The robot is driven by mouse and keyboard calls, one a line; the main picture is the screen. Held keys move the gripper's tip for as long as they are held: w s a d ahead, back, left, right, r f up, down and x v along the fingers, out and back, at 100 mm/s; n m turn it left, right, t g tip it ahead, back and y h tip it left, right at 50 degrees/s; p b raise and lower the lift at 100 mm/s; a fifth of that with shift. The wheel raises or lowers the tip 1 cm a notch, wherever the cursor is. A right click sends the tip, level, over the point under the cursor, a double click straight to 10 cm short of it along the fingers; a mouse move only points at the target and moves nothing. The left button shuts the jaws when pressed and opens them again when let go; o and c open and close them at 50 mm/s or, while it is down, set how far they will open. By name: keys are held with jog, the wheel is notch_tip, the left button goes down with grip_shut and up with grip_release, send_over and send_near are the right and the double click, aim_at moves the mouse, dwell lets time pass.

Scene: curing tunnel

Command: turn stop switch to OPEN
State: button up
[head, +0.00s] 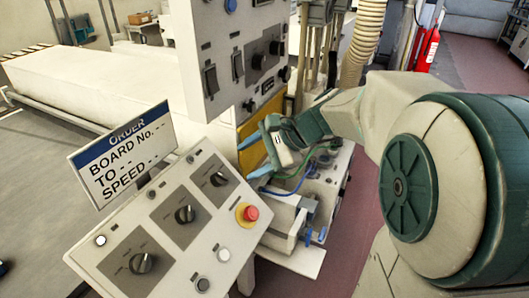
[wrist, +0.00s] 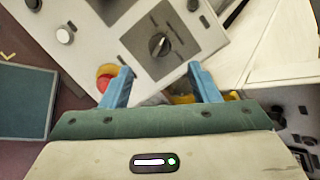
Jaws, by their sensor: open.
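The sloped grey control console (head: 120,250) carries three black rotary knobs: a lower one (head: 142,262), a middle one (head: 185,214) and an upper one (head: 219,179). A red mushroom button (head: 251,213) on a yellow collar sits at its right edge. My gripper (head: 252,157) is open and empty, beyond the console's upper right edge. In the wrist view one black knob (wrist: 158,44) lies ahead between the blue fingers (wrist: 160,70), apart from them. The red button (wrist: 104,78) is partly hidden behind the left finger. Labels are too small to read, so I cannot tell which is the stop switch.
An upright panel (head: 228,50) with black switches hangs above the console. An order sign (head: 121,157) stands at the console's left edge. Cables and a grey device (head: 290,218) lie below my gripper. A ribbed hose (head: 362,40) and red extinguisher (head: 427,50) stand behind.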

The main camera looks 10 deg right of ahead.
jog(key=v, duration=0.4)
jog(key=s+d+f+n+h, duration=0.2)
jog(key=s+f+n+h, duration=0.2)
jog(key=s+n, duration=0.2)
jog(key=s+d+f+n+h, duration=0.2)
jog(key=s+f+n+h, duration=0.3)
jog(key=s+n, duration=0.2)
jog(key=s, duration=0.2)
jog(key=shift+s+f+n+g, duration=0.2)
jog(key=shift+s+n+g, duration=0.1)
jog(key=shift+g, duration=0.1)
jog(key=shift+d, duration=0.1)
jog(key=c, duration=0.4)
